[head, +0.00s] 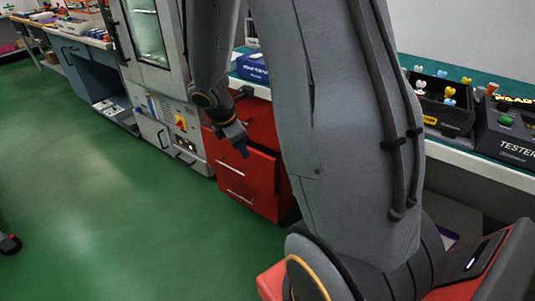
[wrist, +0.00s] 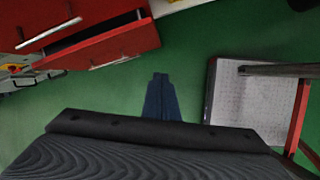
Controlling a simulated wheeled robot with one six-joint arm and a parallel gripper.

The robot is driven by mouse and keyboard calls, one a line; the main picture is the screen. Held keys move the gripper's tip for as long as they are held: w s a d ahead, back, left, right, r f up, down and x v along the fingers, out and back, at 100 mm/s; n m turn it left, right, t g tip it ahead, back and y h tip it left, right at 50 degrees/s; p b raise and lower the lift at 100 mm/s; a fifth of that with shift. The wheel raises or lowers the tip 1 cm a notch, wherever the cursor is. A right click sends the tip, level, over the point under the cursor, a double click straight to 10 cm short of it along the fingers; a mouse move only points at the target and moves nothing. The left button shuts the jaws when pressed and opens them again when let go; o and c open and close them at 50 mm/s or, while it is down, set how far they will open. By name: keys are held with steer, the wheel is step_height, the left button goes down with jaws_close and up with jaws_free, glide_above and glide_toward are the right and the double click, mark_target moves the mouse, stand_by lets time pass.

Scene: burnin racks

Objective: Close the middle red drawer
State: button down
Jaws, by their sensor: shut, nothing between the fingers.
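The red drawer cabinet (head: 283,190) stands under the bench in the head view. Its middle red drawer (head: 234,178) appears pulled out a little, with a dark gap above its front. In the wrist view the middle drawer (wrist: 105,48) shows at the upper left, with its dark opening behind the red front. My gripper (head: 241,150) is shut and empty, above and near the drawer front. In the wrist view my gripper (wrist: 161,78) is a dark blue shape over the green floor, to the right of the drawer and apart from it. My arm hides part of the cabinet.
A grey cabinet machine (head: 160,90) stands left of the red cabinet. The bench (head: 480,160) on the right carries a black tray (head: 440,105) and a tester box (head: 510,130).

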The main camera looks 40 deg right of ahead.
steer(key=shift+w+d+f+n, duration=0.85)
steer(key=shift+d+f, duration=1.2)
steer(key=shift+f, duration=0.3)
steer(key=shift+w+d+f+n, duration=0.8)
steer(key=shift+d+f+n, duration=0.1)
steer(key=shift+d+f, duration=1.35)
steer(key=shift+w+d+f+n, duration=0.85)
steer(key=shift+d+f, duration=1.05)
steer(key=shift+f, duration=0.55)
steer(key=shift+p, duration=0.35)
